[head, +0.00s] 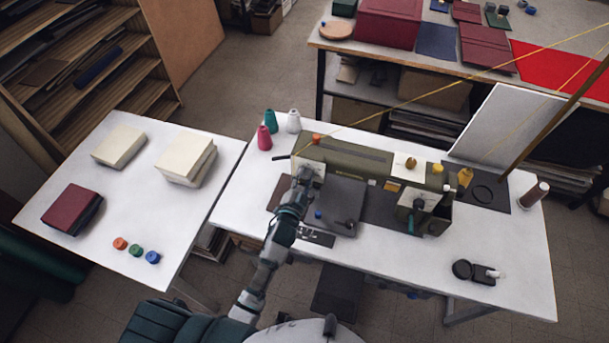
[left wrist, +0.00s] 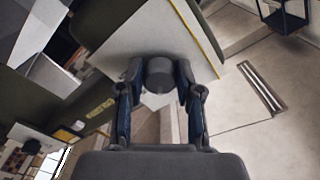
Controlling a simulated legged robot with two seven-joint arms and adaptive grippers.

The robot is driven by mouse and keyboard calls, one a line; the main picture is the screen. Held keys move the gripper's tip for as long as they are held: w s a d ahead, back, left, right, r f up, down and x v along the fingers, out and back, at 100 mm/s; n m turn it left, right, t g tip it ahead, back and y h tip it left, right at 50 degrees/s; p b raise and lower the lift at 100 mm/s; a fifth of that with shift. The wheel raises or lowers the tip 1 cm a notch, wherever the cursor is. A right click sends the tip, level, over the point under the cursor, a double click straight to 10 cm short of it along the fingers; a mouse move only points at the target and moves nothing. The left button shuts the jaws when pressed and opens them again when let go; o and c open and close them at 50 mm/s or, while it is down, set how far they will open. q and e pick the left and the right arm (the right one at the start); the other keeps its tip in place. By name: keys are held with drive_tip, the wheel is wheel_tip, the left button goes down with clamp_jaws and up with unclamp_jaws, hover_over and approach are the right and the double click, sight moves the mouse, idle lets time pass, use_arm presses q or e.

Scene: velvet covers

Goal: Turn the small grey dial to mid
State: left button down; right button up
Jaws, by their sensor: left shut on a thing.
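The small grey dial (left wrist: 160,76) shows in the left wrist view as a dark grey round knob on a pale plate (left wrist: 133,35). My left gripper (left wrist: 160,70) has a finger on each side of the dial and is shut on it. In the head view my left gripper (head: 304,176) reaches the left end of the olive sewing machine (head: 350,160), at its pale end plate (head: 316,168). There the gripper hides the dial. No marks are readable, so I cannot tell the dial's setting. My right gripper is in neither view.
The machine stands on a white table (head: 505,262). Thread cones, pink (head: 264,138), teal (head: 270,120) and white (head: 293,121), stand behind its left end. A white side table (head: 125,205) holds books and small coloured spools. A black round item (head: 462,270) lies front right.

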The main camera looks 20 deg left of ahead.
use_arm(q)
drive_tip(key=m+p, duration=0.1)
drive_tip(key=m, duration=0.4)
drive_tip(key=shift+m, duration=0.3)
idle(0.4)
drive_tip(key=c, duration=0.8)
unclamp_jaws()
drive_tip(key=shift+d, duration=0.1)
drive_tip(key=shift+o, duration=0.2)
drive_tip(key=s, duration=1.2)
drive_tip(key=shift+a, duration=0.2)
drive_tip(key=shift+f, duration=0.1)
